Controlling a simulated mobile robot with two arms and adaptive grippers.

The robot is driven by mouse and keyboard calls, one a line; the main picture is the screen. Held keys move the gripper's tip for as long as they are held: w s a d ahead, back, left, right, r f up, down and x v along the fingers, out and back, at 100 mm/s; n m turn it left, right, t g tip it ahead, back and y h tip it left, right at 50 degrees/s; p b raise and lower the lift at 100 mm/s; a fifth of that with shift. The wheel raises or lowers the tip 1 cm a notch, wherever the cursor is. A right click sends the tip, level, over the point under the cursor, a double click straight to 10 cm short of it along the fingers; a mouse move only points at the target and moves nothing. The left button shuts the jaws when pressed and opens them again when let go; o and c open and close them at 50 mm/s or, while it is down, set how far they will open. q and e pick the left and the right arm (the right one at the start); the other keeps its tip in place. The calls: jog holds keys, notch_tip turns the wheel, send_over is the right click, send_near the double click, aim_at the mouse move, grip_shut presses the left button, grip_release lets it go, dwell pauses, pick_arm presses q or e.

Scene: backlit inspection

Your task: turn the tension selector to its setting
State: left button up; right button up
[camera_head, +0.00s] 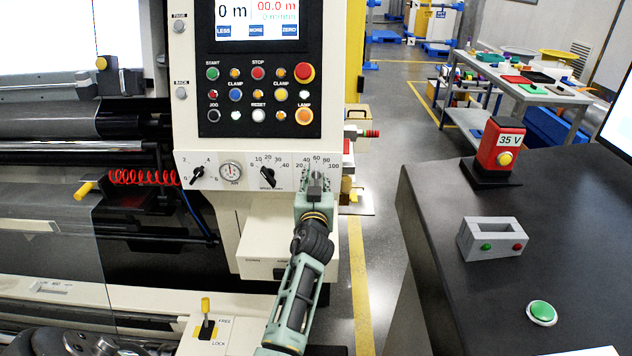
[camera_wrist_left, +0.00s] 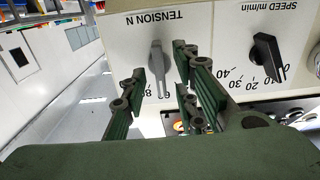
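The tension selector (camera_wrist_left: 158,62) is a grey pointer knob on the pale panel under the upside-down words TENSION N in the left wrist view. Its long grip runs nearly up and down in that picture. In the head view my left gripper (camera_head: 315,180) is in front of the tension dial (camera_head: 333,168) and hides most of the knob. Part of the scale is hidden, so the exact reading cannot be told. My right gripper is not in view.
The black speed knob (camera_head: 267,177) sits beside the tension dial, also close to the fingers in the left wrist view (camera_wrist_left: 268,58). A gauge (camera_head: 231,174) and another black knob (camera_head: 198,174) are further left. Push buttons (camera_head: 258,95) are above. A dark bench (camera_head: 480,240) stands at right.

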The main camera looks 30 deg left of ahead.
pick_arm(q)
grip_shut()
dwell(0.5)
jog(key=shift+m+b, duration=0.3)
jog(key=shift+m, duration=0.8)
jog(key=shift+d+m, duration=0.15)
jog(key=shift+m, duration=1.55)
jog(key=shift+f, duration=0.1)
grip_release()
